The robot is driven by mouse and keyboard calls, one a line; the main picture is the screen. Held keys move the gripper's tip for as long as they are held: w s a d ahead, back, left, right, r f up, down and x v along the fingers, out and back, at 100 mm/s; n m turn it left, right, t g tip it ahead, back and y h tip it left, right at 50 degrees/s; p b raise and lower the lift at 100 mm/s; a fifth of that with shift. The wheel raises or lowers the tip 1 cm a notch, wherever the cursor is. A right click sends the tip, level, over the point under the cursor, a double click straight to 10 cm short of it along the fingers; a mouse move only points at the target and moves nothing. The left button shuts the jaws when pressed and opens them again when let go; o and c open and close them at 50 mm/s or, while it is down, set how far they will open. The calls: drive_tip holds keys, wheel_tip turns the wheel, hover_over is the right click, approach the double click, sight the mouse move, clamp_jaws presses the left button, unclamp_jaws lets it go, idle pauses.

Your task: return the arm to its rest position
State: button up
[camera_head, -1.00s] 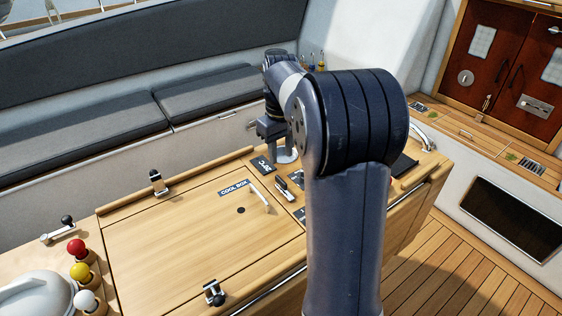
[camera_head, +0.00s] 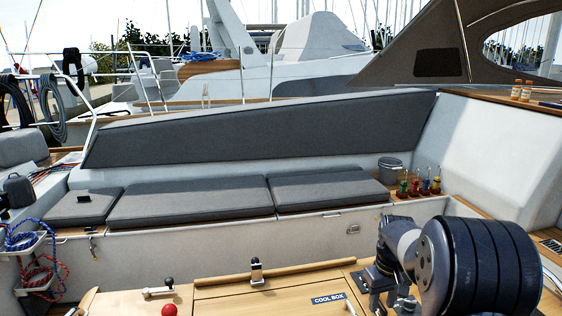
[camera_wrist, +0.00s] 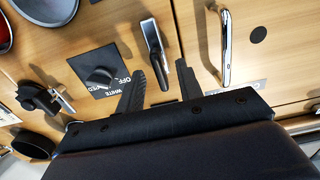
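My gripper (camera_wrist: 159,74) is open in the wrist view, its two dark fingers spread apart. No object is held between them. A metal lever with a black grip (camera_wrist: 154,48) lies on the wooden panel beyond the gap between the fingers; whether it touches them I cannot tell. In the head view my arm stands at the lower right, over the cockpit table. Its large dark joint hides part of the table there, and the fingers cannot be made out clearly.
A black knob (camera_wrist: 100,77) on a switch plate and a chrome handle (camera_wrist: 225,48) sit near my fingers. The cool box label (camera_head: 329,299) is left of my arm. Grey seat cushions (camera_head: 190,202), small coloured bottles (camera_head: 414,188) and a grey bucket (camera_head: 390,170) lie beyond.

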drive_tip(key=shift+f, duration=0.95)
drive_tip(key=shift+r, duration=0.1)
wheel_tip(320, 180, up, 10)
drive_tip(key=r, duration=0.1)
wheel_tip(320, 180, down, 11)
drive_tip(key=shift+f+m, duration=0.1)
drive_tip(key=shift+m, duration=0.2)
drive_tip(key=m, duration=0.4)
drive_tip(key=shift+m, duration=0.3)
drive_tip(key=shift+m+p, duration=0.3)
drive_tip(key=shift+m, duration=2.2)
